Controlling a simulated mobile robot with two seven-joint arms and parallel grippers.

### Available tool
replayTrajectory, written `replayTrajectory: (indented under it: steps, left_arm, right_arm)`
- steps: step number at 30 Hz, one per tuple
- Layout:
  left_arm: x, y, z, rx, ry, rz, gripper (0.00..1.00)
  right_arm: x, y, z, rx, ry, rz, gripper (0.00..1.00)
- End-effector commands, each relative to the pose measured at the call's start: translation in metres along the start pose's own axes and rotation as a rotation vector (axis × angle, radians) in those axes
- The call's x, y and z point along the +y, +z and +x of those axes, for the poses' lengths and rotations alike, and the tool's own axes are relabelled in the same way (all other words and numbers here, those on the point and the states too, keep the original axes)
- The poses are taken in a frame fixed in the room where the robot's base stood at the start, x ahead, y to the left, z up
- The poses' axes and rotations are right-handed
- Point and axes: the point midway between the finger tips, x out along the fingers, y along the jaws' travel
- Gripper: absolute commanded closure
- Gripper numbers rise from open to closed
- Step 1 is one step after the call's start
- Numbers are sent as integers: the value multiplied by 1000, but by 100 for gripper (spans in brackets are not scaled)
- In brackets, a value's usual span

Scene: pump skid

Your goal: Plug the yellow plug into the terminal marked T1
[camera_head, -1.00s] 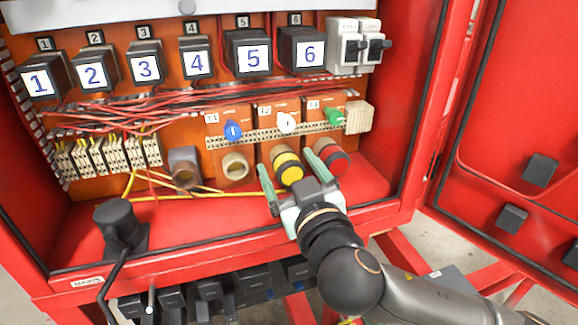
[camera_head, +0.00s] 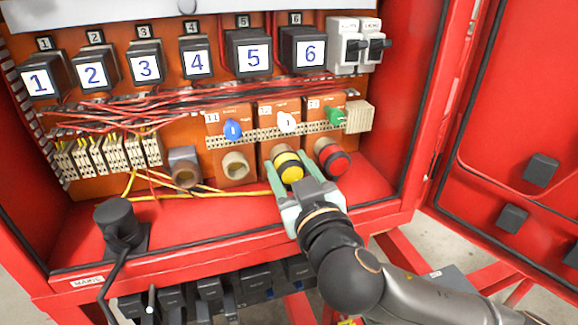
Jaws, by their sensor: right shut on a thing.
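The yellow plug (camera_head: 289,167), a round yellow and black piece, sits at the panel beneath the T2 label. My right gripper (camera_head: 290,165) has one green finger on each side of it and is shut on it. The terminal T1 (camera_head: 235,167) is a beige round socket with an open front, just left of the yellow plug and below the small T1 label (camera_head: 212,118). A blue knob (camera_head: 232,131) sits above that socket. The back of the yellow plug is hidden. My left gripper is not in view.
A red round plug (camera_head: 333,160) stands close right of the yellow one. A brownish socket (camera_head: 185,170) lies left of T1. Yellow wires (camera_head: 215,190) cross the cabinet floor. A black corded piece (camera_head: 120,225) stands at the left. The red cabinet lip (camera_head: 200,253) runs in front.

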Motion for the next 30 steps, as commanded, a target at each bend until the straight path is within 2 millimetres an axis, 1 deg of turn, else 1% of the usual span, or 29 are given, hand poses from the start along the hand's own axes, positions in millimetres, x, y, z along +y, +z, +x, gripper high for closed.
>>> replayTrajectory:
  steps: [1, 6, 8, 13, 30]
  left_arm:
    - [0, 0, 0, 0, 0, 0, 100]
    - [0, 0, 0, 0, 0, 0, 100]
    - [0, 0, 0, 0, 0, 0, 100]
    - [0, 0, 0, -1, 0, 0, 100]
    - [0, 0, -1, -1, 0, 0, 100]
  right_arm:
    - [0, 0, 0, -1, 0, 0, 75]
    - [0, 0, 0, -1, 0, 0, 94]
    - [0, 0, 0, 0, 0, 0, 99]
    - [0, 0, -3, 0, -1, 1, 99]
    - [0, 1, -26, 0, -1, 1, 99]
